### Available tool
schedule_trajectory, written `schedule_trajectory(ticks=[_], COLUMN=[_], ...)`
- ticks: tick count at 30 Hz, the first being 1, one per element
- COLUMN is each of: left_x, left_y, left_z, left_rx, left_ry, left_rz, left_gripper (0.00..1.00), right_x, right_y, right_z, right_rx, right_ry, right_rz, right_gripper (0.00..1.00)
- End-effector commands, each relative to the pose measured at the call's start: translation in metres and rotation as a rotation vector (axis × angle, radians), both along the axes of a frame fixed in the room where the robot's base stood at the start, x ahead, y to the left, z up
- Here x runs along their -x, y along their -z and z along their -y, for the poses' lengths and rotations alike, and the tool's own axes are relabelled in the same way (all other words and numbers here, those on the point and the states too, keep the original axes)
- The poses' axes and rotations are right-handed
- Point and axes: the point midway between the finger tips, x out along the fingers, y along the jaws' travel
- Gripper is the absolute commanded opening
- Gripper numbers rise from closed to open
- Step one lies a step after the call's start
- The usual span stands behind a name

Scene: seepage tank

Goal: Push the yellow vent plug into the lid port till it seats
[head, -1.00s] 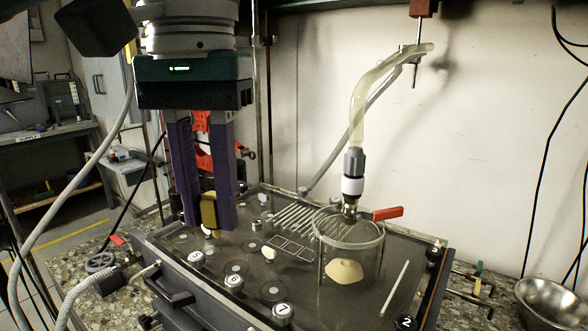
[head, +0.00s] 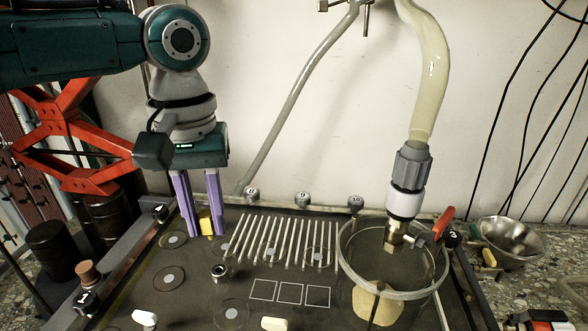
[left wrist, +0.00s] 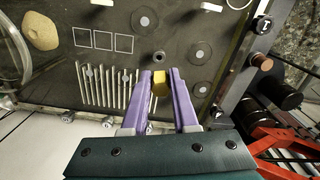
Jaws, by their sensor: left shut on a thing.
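My left gripper (head: 206,233) hangs down over the far left part of the dark tank lid (head: 185,290). Its purple fingers are shut on the yellow vent plug (head: 206,223), which shows between the fingertips. In the left wrist view the plug (left wrist: 159,88) also sits between the fingers of the left gripper (left wrist: 159,74). A small raised metal ring with a dark hole, which looks like the lid port (head: 219,271), stands nearer than the plug. It shows just above the fingertips in the left wrist view (left wrist: 158,57). The plug is apart from it. My right gripper is out of view.
A row of pale rods (head: 285,243) lies right of the plug. A round clear vessel (head: 393,290) stands on the right under a hose with a grey and white coupling (head: 408,180) and red-handled valve (head: 444,222). Numbered knobs (head: 303,200) line the far edge.

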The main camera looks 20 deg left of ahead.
Motion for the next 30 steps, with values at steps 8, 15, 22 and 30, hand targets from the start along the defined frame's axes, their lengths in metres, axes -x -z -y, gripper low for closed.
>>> schedule_trajectory(ticks=[8,15,22,30], left_x=[0.0,0.001,0.001,0.0], left_y=[0.0,-0.004,0.031,0.05], left_z=[0.0,0.0,0.0,0.0], left_rx=[0.0,0.001,0.0,0.0], left_ry=[0.0,-0.001,0.0,-0.001], left_rz=[0.0,-0.003,-0.002,-0.001], left_gripper=[0.0,0.0,0.0,0.0], right_x=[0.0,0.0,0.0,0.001], right_y=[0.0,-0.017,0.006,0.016], right_z=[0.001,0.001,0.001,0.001], right_rx=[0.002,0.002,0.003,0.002], right_ry=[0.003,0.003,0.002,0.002], right_rz=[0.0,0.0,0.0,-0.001], right_gripper=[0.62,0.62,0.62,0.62])
